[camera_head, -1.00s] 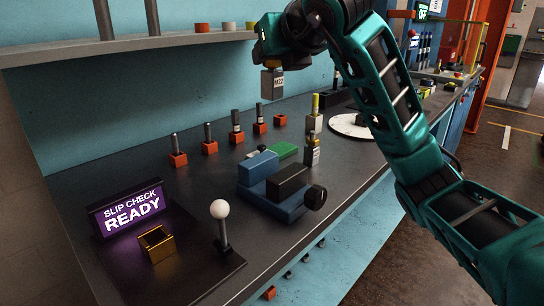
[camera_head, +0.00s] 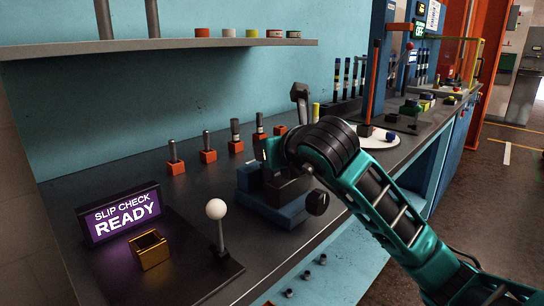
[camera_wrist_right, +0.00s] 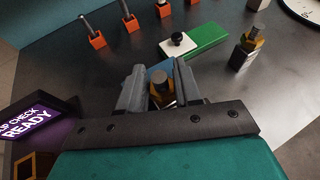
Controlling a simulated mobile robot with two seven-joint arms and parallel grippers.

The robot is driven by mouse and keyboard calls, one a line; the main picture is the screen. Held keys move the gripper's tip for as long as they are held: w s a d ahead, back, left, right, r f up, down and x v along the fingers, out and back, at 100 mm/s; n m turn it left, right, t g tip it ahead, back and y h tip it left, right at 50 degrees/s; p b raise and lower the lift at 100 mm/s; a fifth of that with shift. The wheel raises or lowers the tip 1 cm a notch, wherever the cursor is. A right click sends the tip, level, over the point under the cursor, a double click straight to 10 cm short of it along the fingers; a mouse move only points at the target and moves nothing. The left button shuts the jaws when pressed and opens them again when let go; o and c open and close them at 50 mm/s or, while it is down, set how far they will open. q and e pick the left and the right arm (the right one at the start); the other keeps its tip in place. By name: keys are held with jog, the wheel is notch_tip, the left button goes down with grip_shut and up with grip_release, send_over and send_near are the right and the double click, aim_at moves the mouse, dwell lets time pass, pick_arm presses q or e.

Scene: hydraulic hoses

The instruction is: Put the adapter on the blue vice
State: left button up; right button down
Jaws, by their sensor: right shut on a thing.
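The blue vice (camera_head: 272,208) stands on the dark bench, mostly behind my right gripper in the head view. My right gripper (camera_head: 273,168) is low over the vice. In the wrist view the fingers of my right gripper (camera_wrist_right: 160,74) are closed around the adapter (camera_wrist_right: 161,92), a piece with a grey cylinder top and a brass-coloured band. A small blue patch of the vice (camera_wrist_right: 160,66) shows just beyond the fingers. The adapter's lower end is hidden, so I cannot tell if it touches the vice. My left gripper is not in view.
A sign (camera_head: 122,215) reads SLIP CHECK READY beside an open brass box (camera_head: 150,250). A white-ball lever (camera_head: 216,209) stands left of the vice. Orange holders with pins (camera_head: 175,166) line the back. A green block (camera_wrist_right: 208,42) lies beyond the gripper. A shelf (camera_head: 160,46) hangs above.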

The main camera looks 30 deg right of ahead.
jog(key=shift+f, duration=0.2)
jog(key=c, duration=0.8)
grip_release()
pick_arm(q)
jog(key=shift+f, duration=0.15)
pick_arm(e)
jog(key=shift+s+r, duration=0.1)
jog(key=shift+r, duration=0.15)
pick_arm(q)
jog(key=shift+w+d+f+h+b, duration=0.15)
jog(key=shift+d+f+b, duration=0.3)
jog(key=shift+b, duration=0.65)
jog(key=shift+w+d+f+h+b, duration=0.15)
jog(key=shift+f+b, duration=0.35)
jog(key=shift+b, duration=0.55)
pick_arm(e)
jog(key=shift+v, duration=5.9)
